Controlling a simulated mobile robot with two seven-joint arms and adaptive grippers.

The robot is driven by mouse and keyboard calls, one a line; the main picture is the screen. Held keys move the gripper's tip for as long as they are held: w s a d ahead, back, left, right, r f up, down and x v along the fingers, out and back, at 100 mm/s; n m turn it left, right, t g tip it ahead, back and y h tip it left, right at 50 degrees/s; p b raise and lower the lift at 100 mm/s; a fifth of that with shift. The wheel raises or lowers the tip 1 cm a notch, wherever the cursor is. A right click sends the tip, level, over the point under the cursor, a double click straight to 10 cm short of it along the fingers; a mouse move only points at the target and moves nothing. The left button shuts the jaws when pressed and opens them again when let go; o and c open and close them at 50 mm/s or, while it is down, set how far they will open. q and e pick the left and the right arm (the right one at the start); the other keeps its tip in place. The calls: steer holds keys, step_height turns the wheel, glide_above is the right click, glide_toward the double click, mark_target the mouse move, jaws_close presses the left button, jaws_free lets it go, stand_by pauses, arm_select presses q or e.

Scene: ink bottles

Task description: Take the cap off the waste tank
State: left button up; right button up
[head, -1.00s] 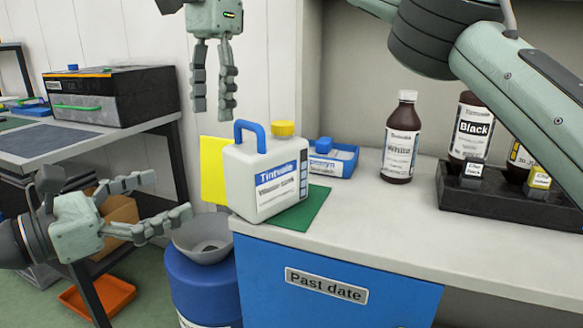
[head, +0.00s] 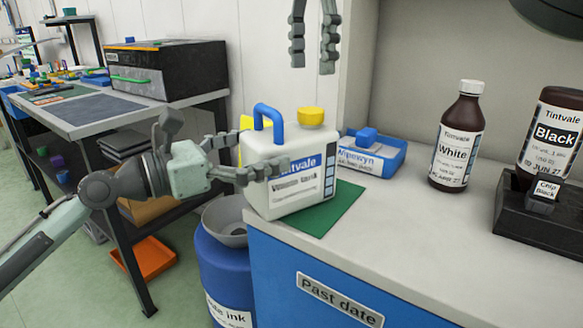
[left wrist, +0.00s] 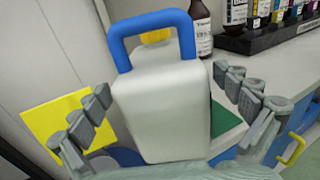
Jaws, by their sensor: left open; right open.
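The waste tank (head: 310,196) is a white jug with a blue handle (head: 268,112) and a yellow cap (head: 311,117). It stands upright on a green mat (head: 346,200) at the counter's left corner. The cap is on its top. My left gripper (head: 258,155) is open, with its fingers around the tank's left end; one finger crosses the front label. In the left wrist view the tank (left wrist: 160,110) stands between the spread fingers, and the cap (left wrist: 156,37) is partly hidden behind the handle. My right gripper (head: 313,62) hangs above the cap, open and pointing down.
A blue tray (head: 385,160) sits behind the tank. A white-labelled brown bottle (head: 455,140) and a black rack (head: 530,222) holding a black-ink bottle stand to the right. A blue drum with a funnel (head: 226,222) stands below the counter's left edge.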

arm_select(q)
steer(key=shift+x, duration=2)
steer(key=shift+c, duration=0.6)
